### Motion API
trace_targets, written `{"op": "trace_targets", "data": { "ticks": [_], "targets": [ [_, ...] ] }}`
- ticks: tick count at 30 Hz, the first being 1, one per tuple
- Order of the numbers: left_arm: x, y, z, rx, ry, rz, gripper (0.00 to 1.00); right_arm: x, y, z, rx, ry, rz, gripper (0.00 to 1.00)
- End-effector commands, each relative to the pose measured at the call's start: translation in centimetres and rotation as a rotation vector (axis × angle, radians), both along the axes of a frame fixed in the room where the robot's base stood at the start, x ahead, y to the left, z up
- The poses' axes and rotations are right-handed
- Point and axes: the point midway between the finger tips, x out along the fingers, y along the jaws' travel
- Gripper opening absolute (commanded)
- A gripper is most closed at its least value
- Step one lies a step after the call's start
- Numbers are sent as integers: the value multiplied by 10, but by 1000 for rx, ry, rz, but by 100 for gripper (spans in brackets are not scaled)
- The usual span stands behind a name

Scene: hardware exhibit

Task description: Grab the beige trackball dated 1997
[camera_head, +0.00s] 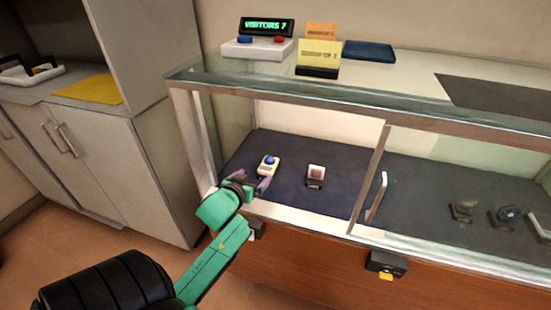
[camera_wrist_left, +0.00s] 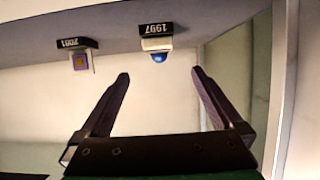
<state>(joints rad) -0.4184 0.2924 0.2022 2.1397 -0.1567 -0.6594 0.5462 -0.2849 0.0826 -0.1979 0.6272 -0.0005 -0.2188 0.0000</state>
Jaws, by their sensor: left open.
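The beige trackball (camera_head: 267,168) with a blue ball sits on the dark floor of the glass case, left of centre in the head view. In the left wrist view, which is upside down, the trackball (camera_wrist_left: 156,46) stands by a black label (camera_wrist_left: 156,29) reading 1997. My left gripper (camera_head: 262,184) is at the case's front left opening, just in front of the trackball. It is open, and its fingers (camera_wrist_left: 160,74) are empty and point toward the trackball, with a gap between. The 1997 label is hidden in the head view. My right gripper is not in view.
A second small exhibit (camera_head: 316,172), labelled 2001 (camera_wrist_left: 77,43), stands right of the trackball. A door handle (camera_head: 377,196) and frame post lie further right, with several dark exhibits behind glass. The case's left post (camera_head: 194,140) is close to my left arm. A lock box (camera_head: 386,265) hangs in front.

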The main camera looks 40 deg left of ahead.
Motion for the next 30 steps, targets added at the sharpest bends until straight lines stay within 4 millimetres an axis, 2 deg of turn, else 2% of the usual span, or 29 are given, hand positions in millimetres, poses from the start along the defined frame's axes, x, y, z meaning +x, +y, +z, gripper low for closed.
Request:
{"op": "trace_targets", "data": {
  "ticks": [2,5,10,12,15,24,30],
  "targets": [
    [2,1,-1,0,-1,0,100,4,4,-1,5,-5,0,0],
    [15,6,-7,2,-3,0,100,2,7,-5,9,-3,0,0],
    [55,19,-26,1,-4,0,100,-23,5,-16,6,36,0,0],
    [68,24,-32,2,-2,1,100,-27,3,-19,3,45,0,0],
    [80,28,-37,2,-1,1,100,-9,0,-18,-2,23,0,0],
    [123,41,-60,2,-1,1,100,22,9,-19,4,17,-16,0],
    [126,41,-60,1,-1,-1,100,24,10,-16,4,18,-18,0]
  ]
}}
